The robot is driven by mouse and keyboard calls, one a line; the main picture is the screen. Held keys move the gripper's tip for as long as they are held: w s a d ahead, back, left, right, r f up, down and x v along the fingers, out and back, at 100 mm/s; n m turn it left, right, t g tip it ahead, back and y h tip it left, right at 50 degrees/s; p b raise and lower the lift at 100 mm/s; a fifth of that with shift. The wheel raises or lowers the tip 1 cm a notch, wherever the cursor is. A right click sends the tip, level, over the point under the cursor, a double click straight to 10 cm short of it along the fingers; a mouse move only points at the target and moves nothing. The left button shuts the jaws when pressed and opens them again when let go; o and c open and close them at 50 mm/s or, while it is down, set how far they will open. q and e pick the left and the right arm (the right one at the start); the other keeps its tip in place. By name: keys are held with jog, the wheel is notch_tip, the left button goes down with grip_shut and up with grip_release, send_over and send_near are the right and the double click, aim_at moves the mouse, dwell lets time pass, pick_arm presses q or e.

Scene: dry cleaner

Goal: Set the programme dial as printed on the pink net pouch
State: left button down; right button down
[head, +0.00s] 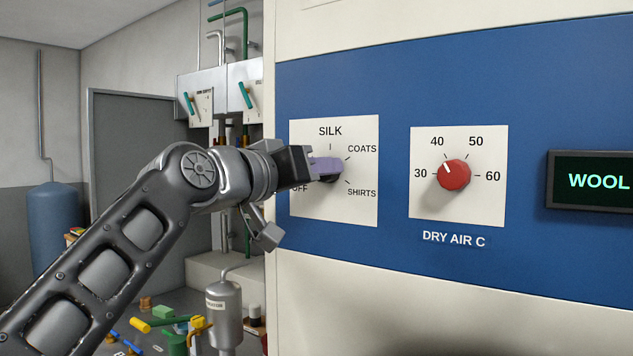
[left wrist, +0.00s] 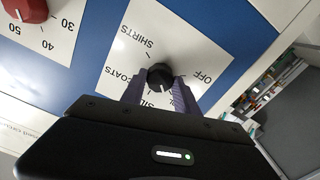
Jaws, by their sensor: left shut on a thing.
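The programme dial is a black knob on a white plate (head: 360,207) with the printed words SILK, COATS, SHIRTS and OFF. My left gripper (head: 326,167) is shut on the dial, its fingers hiding most of it in the head view. In the left wrist view the dial (left wrist: 160,75) sits between the two purple-grey fingertips, with part of the lettering hidden behind them. I cannot tell for sure which mark the dial points to. The pink net pouch does not show in either view. My right gripper is not in view.
A red DRY AIR C dial (head: 453,174) sits to the right, pointing near 40. A dark display (head: 590,181) reads WOOL. Behind my left arm are a grey canister (head: 223,311), cluttered small items, a blue tank (head: 54,220) and a door (head: 137,145).

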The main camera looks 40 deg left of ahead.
pick_arm(q)
jog(key=m+b, duration=0.2)
jog(key=m, duration=0.7)
jog(key=shift+f+b, duration=0.1)
jog(key=shift+b, duration=0.3)
jog(key=shift+m, duration=0.3)
jog(key=c, duration=0.9)
grip_release()
jog(key=shift+s+d+b, duration=0.1)
jog(key=shift+s+b, duration=0.85)
jog(key=shift+s, duration=2.95)
